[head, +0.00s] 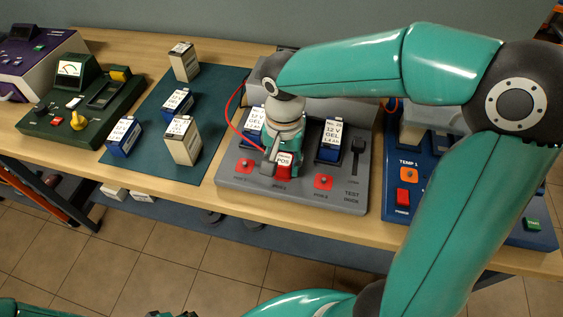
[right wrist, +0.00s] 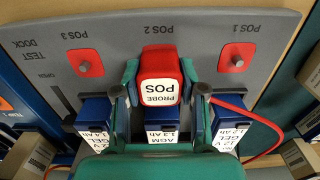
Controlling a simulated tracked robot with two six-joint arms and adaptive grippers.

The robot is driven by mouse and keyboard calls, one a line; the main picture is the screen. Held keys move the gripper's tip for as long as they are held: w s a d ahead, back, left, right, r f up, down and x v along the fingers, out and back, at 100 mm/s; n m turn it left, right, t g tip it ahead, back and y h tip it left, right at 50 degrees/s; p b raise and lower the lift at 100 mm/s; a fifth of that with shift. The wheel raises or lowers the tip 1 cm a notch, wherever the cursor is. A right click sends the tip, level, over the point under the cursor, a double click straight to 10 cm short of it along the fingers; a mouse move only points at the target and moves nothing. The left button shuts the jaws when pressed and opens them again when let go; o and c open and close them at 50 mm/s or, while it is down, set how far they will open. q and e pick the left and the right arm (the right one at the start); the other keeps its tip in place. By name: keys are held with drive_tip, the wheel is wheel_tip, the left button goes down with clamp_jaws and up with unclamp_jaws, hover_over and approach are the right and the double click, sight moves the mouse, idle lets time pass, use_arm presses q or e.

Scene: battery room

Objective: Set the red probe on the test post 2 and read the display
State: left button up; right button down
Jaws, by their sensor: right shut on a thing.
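The red probe (right wrist: 161,77), with a white label reading PROBE POS, sits between the fingertips of my right gripper (right wrist: 160,85), which is shut on it. In the head view the probe (head: 284,158) is over the POS 2 place at the middle of the grey test dock (head: 230,180). The probe hides post 2, so I cannot tell whether they touch. A red lead runs from the probe side. Post 1 (right wrist: 237,60) and post 3 (right wrist: 84,66) stand bare on red pads. No readable display shows. Part of my left gripper (head: 172,314) shows at the bottom edge.
Blue GEL batteries (head: 331,140) stand in the dock beside my right gripper. A green meter (head: 85,100) and a dark mat (head: 215,85) with several batteries lie to the left. A blue unit (head: 402,185) stands on the right. My right arm covers much of the bench's right side.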

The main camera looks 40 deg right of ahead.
sight(284, 159)
drive_tip(key=shift+f+b, duration=0.45)
drive_tip(key=shift+f, duration=0.1)
drive_tip(key=c, duration=0.9)
unclamp_jaws()
drive_tip(key=shift+c, duration=0.2)
drive_tip(key=shift+r+p, duration=4.45)
drive_tip(key=shift+r, duration=1.15)
drive_tip(key=shift+f, duration=0.1)
